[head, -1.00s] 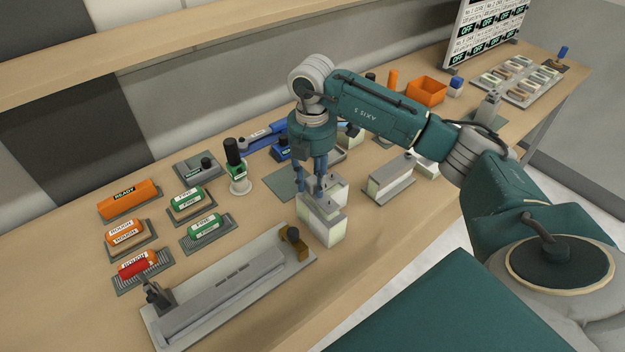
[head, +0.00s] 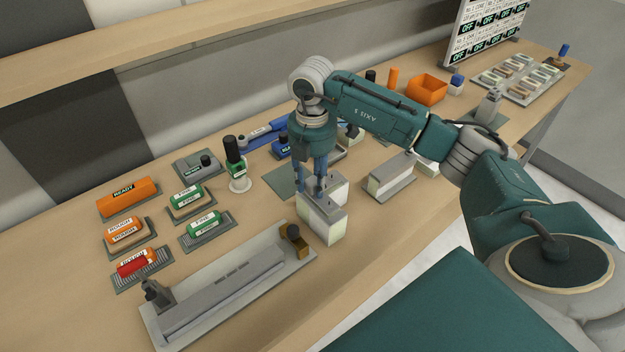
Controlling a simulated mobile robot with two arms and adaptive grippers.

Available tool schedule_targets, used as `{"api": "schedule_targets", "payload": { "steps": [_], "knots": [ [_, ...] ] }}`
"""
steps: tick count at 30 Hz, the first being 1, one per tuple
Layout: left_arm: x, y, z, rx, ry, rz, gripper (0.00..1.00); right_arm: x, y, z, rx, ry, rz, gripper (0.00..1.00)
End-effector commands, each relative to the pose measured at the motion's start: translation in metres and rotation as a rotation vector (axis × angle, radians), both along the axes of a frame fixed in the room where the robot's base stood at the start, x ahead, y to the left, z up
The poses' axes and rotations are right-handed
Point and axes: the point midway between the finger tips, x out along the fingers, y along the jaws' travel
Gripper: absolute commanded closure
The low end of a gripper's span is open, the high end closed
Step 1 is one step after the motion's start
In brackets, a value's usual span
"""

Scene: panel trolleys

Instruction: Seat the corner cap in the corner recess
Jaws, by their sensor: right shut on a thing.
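My right gripper (head: 313,190) points straight down with its blue fingers at the grey top of a pale block (head: 326,225) near the front of the bench. It is shut on a small part, taken to be the corner cap, which is mostly hidden between and below the fingertips. The fingertips are at or just above the block's top. The corner recess cannot be made out, and I cannot tell whether the cap is in it. My left gripper is not in view.
A long grey bar fixture (head: 225,292) lies to the front left. Orange, green and red labelled blocks stand on pads at the left. Another pale block (head: 391,176) is to the right. An orange bin (head: 428,88) sits farther back.

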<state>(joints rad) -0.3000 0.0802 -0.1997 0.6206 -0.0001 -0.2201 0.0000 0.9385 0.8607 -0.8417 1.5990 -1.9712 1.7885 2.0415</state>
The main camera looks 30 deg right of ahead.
Motion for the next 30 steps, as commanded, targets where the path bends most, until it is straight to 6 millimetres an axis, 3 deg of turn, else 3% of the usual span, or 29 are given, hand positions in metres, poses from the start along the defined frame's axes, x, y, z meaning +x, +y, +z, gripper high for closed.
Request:
{"api": "schedule_targets", "payload": {
  "steps": [18,19,22,30],
  "knots": [
    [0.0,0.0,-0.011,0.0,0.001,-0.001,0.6,0.0,0.0,-0.017,0.0,0.001,0.0,0.99],
    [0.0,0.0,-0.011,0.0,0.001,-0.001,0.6,0.0,0.0,-0.017,0.0,0.001,0.0,0.67],
    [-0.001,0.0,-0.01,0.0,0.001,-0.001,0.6,0.0,0.0,-0.016,0.0,0.002,0.0,0.47],
    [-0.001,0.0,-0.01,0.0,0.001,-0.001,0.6,-0.001,0.0,-0.017,0.0,0.002,0.001,0.47]
  ]
}}
